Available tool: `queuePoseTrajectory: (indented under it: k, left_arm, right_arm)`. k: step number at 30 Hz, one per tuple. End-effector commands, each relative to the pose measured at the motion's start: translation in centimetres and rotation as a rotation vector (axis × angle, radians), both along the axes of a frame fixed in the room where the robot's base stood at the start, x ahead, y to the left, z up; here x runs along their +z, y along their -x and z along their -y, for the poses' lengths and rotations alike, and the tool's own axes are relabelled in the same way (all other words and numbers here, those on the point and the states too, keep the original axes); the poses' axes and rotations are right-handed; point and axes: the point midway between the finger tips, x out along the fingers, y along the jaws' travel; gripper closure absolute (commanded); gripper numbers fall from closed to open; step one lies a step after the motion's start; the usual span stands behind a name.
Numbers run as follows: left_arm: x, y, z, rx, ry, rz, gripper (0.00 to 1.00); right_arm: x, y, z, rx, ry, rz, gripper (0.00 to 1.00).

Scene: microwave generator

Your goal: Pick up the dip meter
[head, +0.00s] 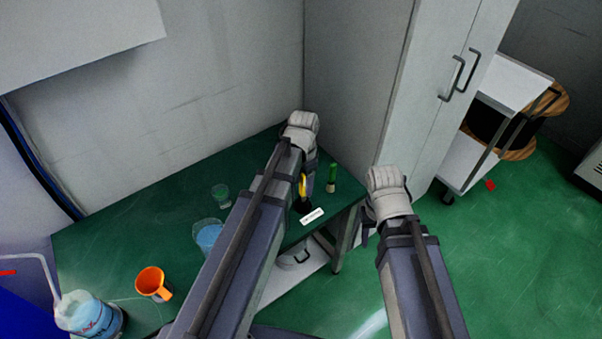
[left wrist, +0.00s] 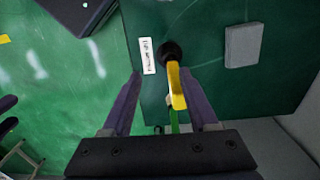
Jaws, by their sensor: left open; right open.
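A yellow tool-like object (head: 302,187) with a black round end stands or lies on the green tabletop, partly hidden by my left arm in the head view. It also shows in the left wrist view (left wrist: 177,88); it is the likeliest dip meter, though I cannot read a name. My left gripper (head: 309,170) is open above it. In the left wrist view the yellow part appears between the spread fingers, nearer the right one, with no visible grip. My right gripper (head: 368,232) is open and empty, off the table's right edge.
A white label (head: 312,216) lies beside the black end. A green cylinder (head: 332,174) is close by. A grey block (left wrist: 243,46) lies apart. A tall cabinet (head: 440,90) is at right.

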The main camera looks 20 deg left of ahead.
Motion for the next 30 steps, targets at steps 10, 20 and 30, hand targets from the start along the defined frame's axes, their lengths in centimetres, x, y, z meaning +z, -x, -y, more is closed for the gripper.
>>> queuePoseTrajectory:
  k: [10, 20, 30]
  left_arm:
    - [0.8, -0.4, -0.6, -0.012, 0.003, 0.003, 0.40]
    - [-1.6, -0.5, -0.5, -0.012, 0.003, 0.003, 0.40]
    - [-2.4, -0.7, -0.5, -0.012, 0.003, 0.003, 0.40]
  right_arm:
    - [0.8, 0.0, 0.0, 0.000, 0.000, 0.000, 0.50]
    - [-1.6, 0.0, 0.0, 0.000, 0.000, 0.000, 0.50]
    - [-2.4, 0.0, 0.0, 0.000, 0.000, 0.000, 0.50]
